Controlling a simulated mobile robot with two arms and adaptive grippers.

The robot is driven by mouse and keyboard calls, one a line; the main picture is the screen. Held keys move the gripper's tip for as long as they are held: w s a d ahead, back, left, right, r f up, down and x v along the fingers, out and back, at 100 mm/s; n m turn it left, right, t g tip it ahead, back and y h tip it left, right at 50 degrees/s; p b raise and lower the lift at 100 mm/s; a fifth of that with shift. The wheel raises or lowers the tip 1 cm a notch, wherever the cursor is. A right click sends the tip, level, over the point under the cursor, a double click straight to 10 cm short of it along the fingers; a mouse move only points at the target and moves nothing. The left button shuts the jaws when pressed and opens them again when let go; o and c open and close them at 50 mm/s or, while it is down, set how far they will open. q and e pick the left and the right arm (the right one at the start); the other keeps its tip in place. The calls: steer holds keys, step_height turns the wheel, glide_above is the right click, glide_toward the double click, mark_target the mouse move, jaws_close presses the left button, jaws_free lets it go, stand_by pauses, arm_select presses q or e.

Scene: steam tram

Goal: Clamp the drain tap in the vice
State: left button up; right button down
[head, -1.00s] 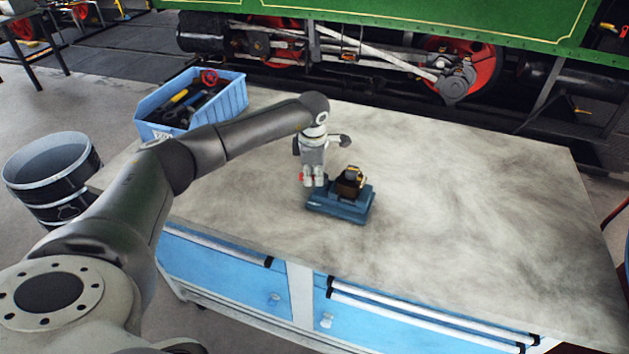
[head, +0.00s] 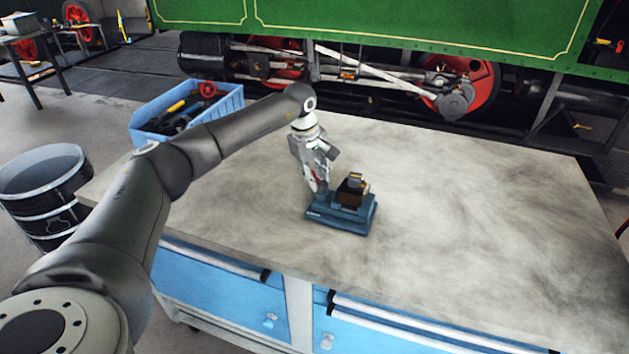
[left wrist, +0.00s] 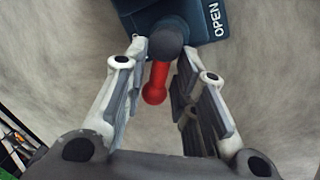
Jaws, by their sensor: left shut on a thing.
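The small blue vice (head: 342,213) stands on the bench top. A dark and brass-coloured piece (head: 352,190), which looks like the drain tap, sits upright at the top of the vice; I cannot tell how firmly it is gripped. My left gripper (head: 319,186) is at the left side of the vice, pointing down. In the left wrist view the red lever (left wrist: 157,82) with its dark hub (left wrist: 166,40) lies between the fingers, and the gripper is shut on this lever. The vice base there shows the word OPEN (left wrist: 214,18). The tap is hidden there. My right gripper is not in view.
A blue bin (head: 228,108) of tools and a red handwheel stands at the back left of the bench (head: 480,220). The bench is clear right of the vice. A dark drum (head: 45,200) stands on the floor at left; a green locomotive (head: 420,25) is behind.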

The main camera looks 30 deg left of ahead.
arm_select(q)
steer(key=shift+w+m+b, duration=0.25)
steer(key=shift+m+b, duration=0.15)
steer(key=shift+m, duration=0.9)
steer(key=o, duration=0.8)
steer(key=shift+c, duration=0.2)
steer(key=shift+h, duration=0.3)
steer(key=shift+r, duration=0.1)
steer(key=v, duration=1.2)
